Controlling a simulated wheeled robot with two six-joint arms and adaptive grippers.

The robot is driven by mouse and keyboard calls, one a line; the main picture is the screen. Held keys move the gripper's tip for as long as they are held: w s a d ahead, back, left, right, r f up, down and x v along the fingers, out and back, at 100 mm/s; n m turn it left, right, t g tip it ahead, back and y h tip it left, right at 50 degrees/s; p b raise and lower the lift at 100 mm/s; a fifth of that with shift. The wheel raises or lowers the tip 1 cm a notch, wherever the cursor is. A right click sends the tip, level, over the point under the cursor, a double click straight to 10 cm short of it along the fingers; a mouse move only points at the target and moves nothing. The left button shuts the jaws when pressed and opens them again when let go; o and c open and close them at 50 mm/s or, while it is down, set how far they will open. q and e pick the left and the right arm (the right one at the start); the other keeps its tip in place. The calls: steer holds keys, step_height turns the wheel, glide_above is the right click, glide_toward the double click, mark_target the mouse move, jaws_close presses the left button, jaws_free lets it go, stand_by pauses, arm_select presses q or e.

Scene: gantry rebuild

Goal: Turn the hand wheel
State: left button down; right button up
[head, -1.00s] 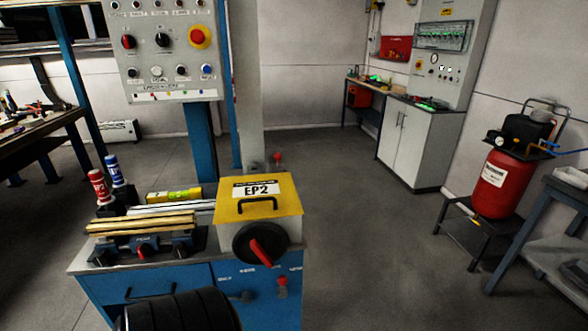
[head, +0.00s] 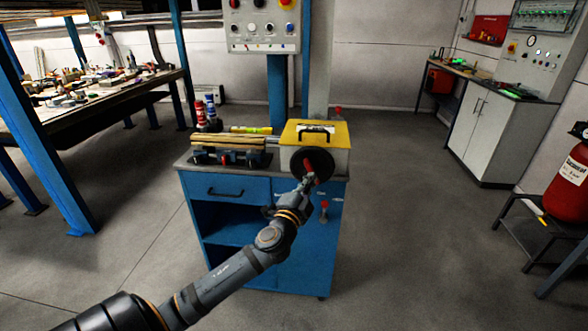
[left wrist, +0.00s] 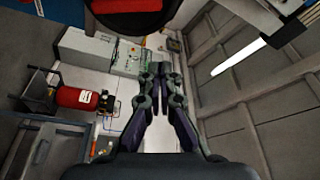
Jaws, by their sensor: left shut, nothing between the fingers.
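The hand wheel (head: 322,160) is a black disc with a red grip bar (head: 309,170) across it. It sits on the front of the yellow-topped grey box (head: 331,133) on the blue cabinet. My left gripper (head: 308,182) is at the lower front of the wheel in the head view and covers part of the disc and bar. In the left wrist view its fingers (left wrist: 156,72) are closed together with nothing between them. A black and red round part, likely the wheel, shows at the top edge there (left wrist: 126,6). Contact with the wheel cannot be told. My right gripper is not in view.
The blue cabinet (head: 225,187) carries brass-coloured bars (head: 228,141) and two marker-like bottles left of the box. A control panel (head: 262,25) stands above. A red-knobbed lever (head: 324,206) sits below the wheel.

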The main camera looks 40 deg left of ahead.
mark_target(310, 165)
arm_select(q)
steer(key=p+x, duration=0.3)
steer(key=x, duration=0.8)
steer(key=s+a+f, duration=0.1)
steer(key=s+a+f+b, duration=0.1)
steer(key=shift+s+a, duration=0.4)
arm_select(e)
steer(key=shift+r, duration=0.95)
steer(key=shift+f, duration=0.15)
